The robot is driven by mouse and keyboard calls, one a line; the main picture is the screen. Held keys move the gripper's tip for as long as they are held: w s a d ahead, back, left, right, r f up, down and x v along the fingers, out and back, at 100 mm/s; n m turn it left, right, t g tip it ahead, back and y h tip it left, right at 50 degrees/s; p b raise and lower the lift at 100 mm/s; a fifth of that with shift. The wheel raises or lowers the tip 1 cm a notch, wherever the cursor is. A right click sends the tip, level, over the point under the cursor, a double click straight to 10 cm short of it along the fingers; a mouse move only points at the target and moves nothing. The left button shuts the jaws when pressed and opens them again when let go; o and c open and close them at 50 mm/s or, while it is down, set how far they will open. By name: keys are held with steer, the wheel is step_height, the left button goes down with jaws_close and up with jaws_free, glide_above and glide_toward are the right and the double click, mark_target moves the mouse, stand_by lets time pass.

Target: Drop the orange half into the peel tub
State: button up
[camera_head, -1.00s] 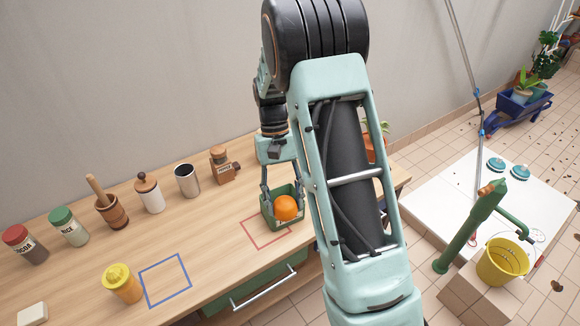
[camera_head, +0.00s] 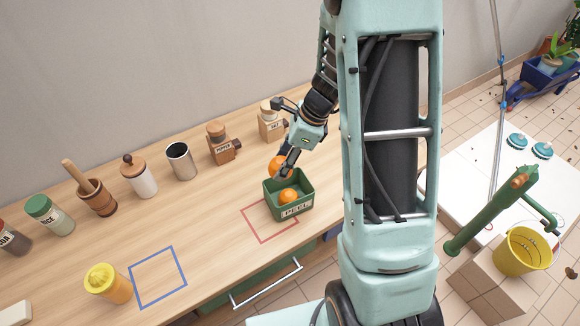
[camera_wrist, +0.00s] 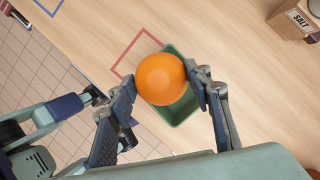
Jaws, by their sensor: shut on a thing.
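The orange half (camera_head: 278,166) looks round and is held by my gripper (camera_head: 286,165), just above the back rim of the green peel tub (camera_head: 298,212) in the head view. A second orange piece (camera_head: 289,196) lies inside the tub. In the wrist view the held orange half (camera_wrist: 162,79) sits between the fingertips of my gripper (camera_wrist: 160,76), which are shut on its sides. The green tub (camera_wrist: 178,117) shows beneath it. The held piece covers much of the tub's inside there, and the second piece is hidden.
The tub stands by a red square outline (camera_head: 258,233) on the wooden counter (camera_head: 215,225). A salt mill (camera_head: 271,122) and pepper mill (camera_head: 220,145) stand behind. A metal cup (camera_head: 180,160) and several jars stand left.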

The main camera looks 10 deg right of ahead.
steer(key=d+m, duration=0.1)
steer(key=m, duration=0.1)
steer(key=d+f+m+t, duration=0.1)
steer(key=m, duration=0.1)
steer(key=shift+s+t+h, duration=0.1)
steer(key=shift+t+h, duration=0.2)
steer(key=shift+h, duration=0.1)
steer(key=shift+f+b, duration=2.85)
steer(key=shift+f, duration=0.25)
steer(key=o, duration=1)
steer(key=shift+o, duration=0.2)
steer(key=shift+d+r, duration=0.1)
steer(key=v, duration=1.1)
steer(key=shift+r, duration=0.4)
